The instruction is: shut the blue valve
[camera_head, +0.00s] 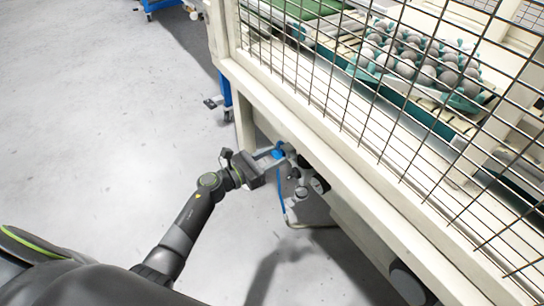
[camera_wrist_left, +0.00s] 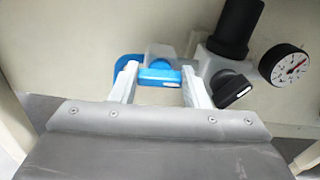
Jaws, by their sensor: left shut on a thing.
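The blue valve (camera_wrist_left: 158,77) has a blue handle on a light grey fitting, low on the side of the cream machine. In the left wrist view its handle lies crosswise between the two light fingers of my left gripper (camera_wrist_left: 160,83), which is shut on it. In the head view the blue valve (camera_head: 278,152) shows as a small blue spot at the tips of my left gripper (camera_head: 272,157), under the machine's edge. My right gripper is not in view.
A black regulator (camera_wrist_left: 236,28), a black knob (camera_wrist_left: 232,89) and a pressure gauge (camera_wrist_left: 286,64) sit right of the valve. A blue hose (camera_head: 281,190) hangs below. The floor at left is clear.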

